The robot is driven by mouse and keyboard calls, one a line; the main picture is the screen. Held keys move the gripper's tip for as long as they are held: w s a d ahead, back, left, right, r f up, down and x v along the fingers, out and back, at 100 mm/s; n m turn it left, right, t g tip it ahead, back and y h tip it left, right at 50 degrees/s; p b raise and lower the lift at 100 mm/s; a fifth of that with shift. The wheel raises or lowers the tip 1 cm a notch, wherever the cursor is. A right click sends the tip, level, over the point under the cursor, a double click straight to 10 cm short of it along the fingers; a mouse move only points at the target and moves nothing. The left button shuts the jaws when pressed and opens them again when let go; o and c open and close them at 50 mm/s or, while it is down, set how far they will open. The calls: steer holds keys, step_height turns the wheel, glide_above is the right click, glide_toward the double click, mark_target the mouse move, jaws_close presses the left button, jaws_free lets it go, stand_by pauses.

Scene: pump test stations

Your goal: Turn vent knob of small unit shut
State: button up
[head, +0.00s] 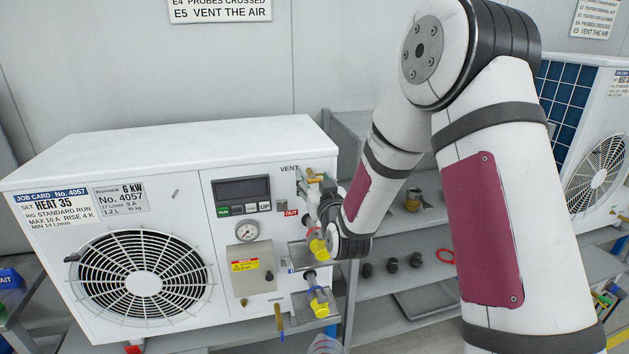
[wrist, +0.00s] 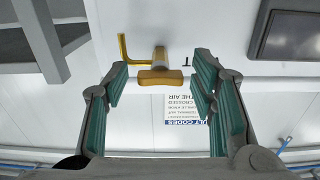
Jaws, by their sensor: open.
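The small unit (head: 175,140) is a white box with a fan grille, a dark display and a round gauge. Its vent knob (wrist: 160,78) is a brass-coloured bar on a short stem, with a bent brass pipe (wrist: 124,48) beside it in the wrist view. The bar lies crosswise between my two fingers there. My gripper (wrist: 160,92) is open, with a finger on each side of the knob and a gap to both. In the head view my gripper (head: 325,190) is at the unit's right edge by the VENT label and partly hides the brass parts.
Below my gripper, valves with yellow fittings (head: 320,303) stick out from the unit. Grey shelves (head: 415,240) with small dark parts stand to the right. Another unit with a fan (head: 590,165) stands at far right. A FAULT CODES sign (wrist: 182,108) shows upside down in the wrist view.

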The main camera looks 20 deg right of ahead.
steer(key=s, duration=0.7)
steer(key=shift+s, duration=0.1)
steer(key=s+r+g+b, duration=0.1)
steer(key=s+r+g, duration=0.5)
steer(key=s, duration=0.3)
steer(key=s+r+g, duration=0.1)
steer(key=s+g, duration=0.5)
steer(key=s, duration=1.7)
steer(key=shift+r+b, duration=0.25)
steer(key=shift+b, duration=0.15)
